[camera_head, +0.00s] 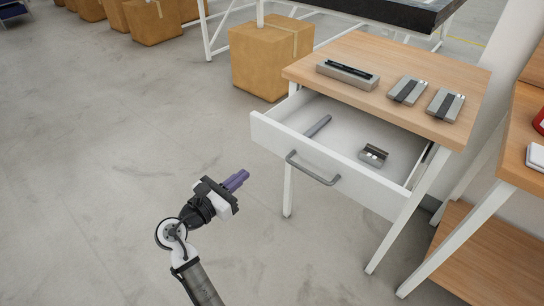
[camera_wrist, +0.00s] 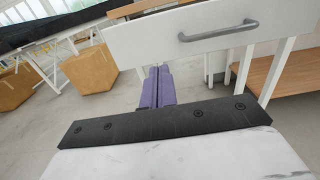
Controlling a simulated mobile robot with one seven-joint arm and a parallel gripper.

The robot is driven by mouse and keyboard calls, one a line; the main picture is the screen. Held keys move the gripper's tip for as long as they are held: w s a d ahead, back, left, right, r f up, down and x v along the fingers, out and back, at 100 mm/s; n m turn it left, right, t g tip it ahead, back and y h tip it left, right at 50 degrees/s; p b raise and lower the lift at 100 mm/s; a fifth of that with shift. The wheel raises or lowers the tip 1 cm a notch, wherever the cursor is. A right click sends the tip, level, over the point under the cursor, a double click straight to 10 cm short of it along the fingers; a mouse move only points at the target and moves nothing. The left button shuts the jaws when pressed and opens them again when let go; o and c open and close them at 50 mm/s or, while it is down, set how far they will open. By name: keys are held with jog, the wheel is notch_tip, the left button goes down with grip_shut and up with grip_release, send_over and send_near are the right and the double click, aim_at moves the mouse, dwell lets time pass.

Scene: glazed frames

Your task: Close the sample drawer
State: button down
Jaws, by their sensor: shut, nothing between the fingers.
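The white sample drawer (camera_head: 335,160) stands open from a small table with a wooden top. Its front panel has a grey bar handle (camera_head: 313,169), which also shows in the wrist view (camera_wrist: 218,31) at the upper right. Inside the drawer lie a slim grey bar (camera_head: 318,126) and a small grey block with dark slots (camera_head: 373,155). My gripper (camera_head: 238,180) has purple fingers and is shut and empty. It is in front of the drawer, to the left of the handle and apart from it. In the wrist view the fingers (camera_wrist: 158,86) point toward the drawer front, below its panel.
The table top (camera_head: 345,65) holds a grey tray with a dark bar (camera_head: 347,74) and two grey blocks (camera_head: 407,91). Cardboard boxes (camera_head: 270,56) stand behind. Another wooden table (camera_head: 520,165) is at the right. The floor at left is clear.

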aim_at(281, 144)
jog(key=p+x, duration=0.1)
jog(key=x, duration=1.2)
jog(key=shift+w+d+p, duration=0.25)
jog(key=shift+w+p, duration=0.1)
jog(key=shift+p, duration=0.05)
jog(key=shift+w+d, duration=0.15)
jog(key=shift+w, duration=0.05)
jog(key=p+x, duration=0.1)
jog(key=x, duration=2.2)
jog(key=shift+w, duration=0.1)
